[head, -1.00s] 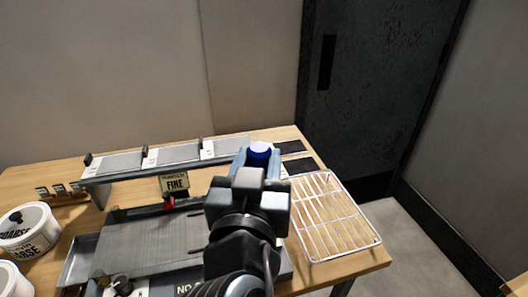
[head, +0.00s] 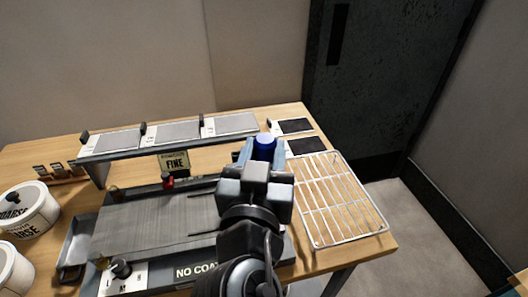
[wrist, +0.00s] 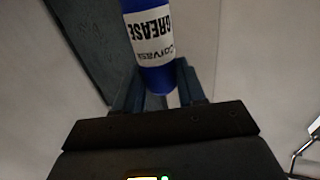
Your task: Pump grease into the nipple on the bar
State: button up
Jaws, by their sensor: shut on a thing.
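My gripper (head: 262,152) is shut on a blue grease tube (wrist: 155,72), whose white label reads GREASE in the wrist view. I cannot tell which piece is the nipple. My arm hides the bar's right end.
A raised shelf with grey plates (head: 170,136) and a FINE sign (head: 174,162) stand behind the bed. A wire rack (head: 340,200) and dark pads (head: 292,126) lie at right. White tubs (head: 30,212) stand at left. A dark door (head: 365,85) is behind.

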notch_tip(320, 180, down, 6)
jog(key=b, duration=0.6)
jog(key=shift+r, duration=0.25)
jog(key=shift+f+b, duration=0.15)
jog(key=shift+b, duration=0.2)
jog(key=shift+r, duration=0.4)
jog(key=shift+f+b, duration=0.7)
dwell(1.2)
jog(key=shift+r, duration=0.1)
jog(key=shift+r+p, duration=0.4)
jog(key=shift+r, duration=0.25)
